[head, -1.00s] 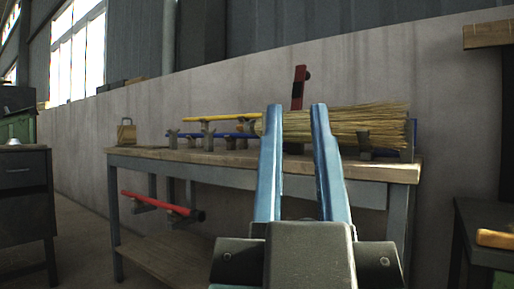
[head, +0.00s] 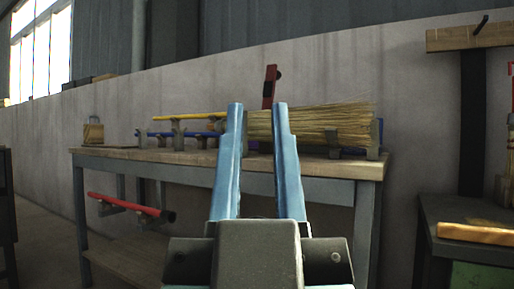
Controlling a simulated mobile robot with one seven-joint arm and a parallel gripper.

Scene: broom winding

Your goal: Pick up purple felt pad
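My gripper (head: 258,108) is in the middle of the head view. Its two long blue fingers point forward and stand apart with nothing held between them. A small purple patch (head: 252,146) shows between the fingers, on the workbench (head: 215,160) beyond them. It may be the purple felt pad, but most of it is hidden and its shape cannot be told. The fingers appear short of the bench.
A straw broom bundle (head: 320,124) lies on supports at the bench's right. Yellow (head: 190,117) and blue (head: 160,134) rods rest on holders at the left. A red tube (head: 130,206) hangs below the bench top. A dark cabinet (head: 470,225) stands at the right.

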